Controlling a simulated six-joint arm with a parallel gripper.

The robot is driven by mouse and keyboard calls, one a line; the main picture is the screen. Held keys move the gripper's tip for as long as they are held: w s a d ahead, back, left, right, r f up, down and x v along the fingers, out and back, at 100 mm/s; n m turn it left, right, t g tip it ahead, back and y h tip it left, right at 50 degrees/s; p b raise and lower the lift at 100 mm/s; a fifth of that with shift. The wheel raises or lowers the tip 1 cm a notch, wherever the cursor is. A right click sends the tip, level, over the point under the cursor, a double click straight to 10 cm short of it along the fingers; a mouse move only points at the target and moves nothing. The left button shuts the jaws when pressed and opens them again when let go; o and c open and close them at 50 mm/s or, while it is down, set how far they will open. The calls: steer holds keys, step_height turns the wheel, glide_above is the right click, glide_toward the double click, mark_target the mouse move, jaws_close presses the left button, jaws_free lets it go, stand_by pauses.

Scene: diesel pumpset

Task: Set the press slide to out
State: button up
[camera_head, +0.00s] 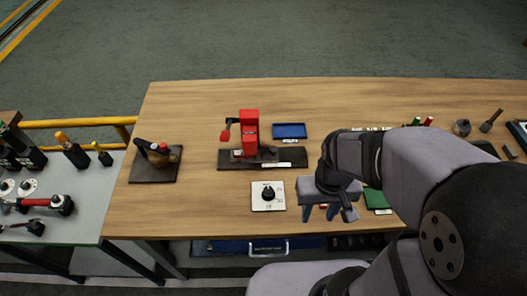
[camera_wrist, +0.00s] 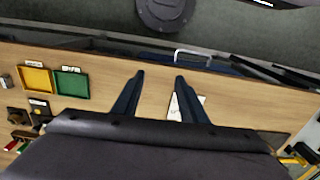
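The red press (camera_head: 249,130) stands on a dark base (camera_head: 230,161) near the middle of the wooden table in the head view. A small red part on a dark arm sticks out at its left side. A white label lies on the base's front edge. I cannot tell which part is the slide or how it is set. My gripper (camera_head: 328,212) is to the right of the press and nearer the table's front edge, apart from it. In the wrist view my gripper (camera_wrist: 160,78) has its two fingers spread with nothing between them. The press is not recognisable in the wrist view.
A white dial plate (camera_head: 259,204) lies between press and front edge; a white plate (camera_wrist: 174,107) shows partly behind a finger. A blue tray (camera_head: 289,131) is right of the press, a dark stand (camera_head: 141,172) left. A green tray (camera_head: 376,199) lies beside my arm.

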step_height(320, 180, down, 6)
steer(key=s+a+g+b, duration=0.1)
steer(key=a+g+b, duration=0.1)
steer(key=shift+n+t, duration=0.6)
steer(key=shift+n, duration=0.1)
steer(key=w+a+f, duration=0.1)
steer(key=w, duration=0.2)
steer(key=w+a+f+b, duration=0.1)
steer(key=w, duration=0.3)
steer(key=w+a+f, duration=0.1)
steer(key=w+f, duration=0.1)
steer(key=w, duration=0.1)
steer(key=shift+w, duration=0.25)
steer(key=w+a+r+t, duration=0.2)
steer(key=w+t, duration=0.1)
steer(key=w, duration=0.7)
steer(key=n+t+y, duration=0.1)
steer(key=t, duration=0.1)
glide_toward(274, 149)
steer(key=shift+p+x, duration=1.05)
steer(key=shift+x, duration=2.85)
jaws_close()
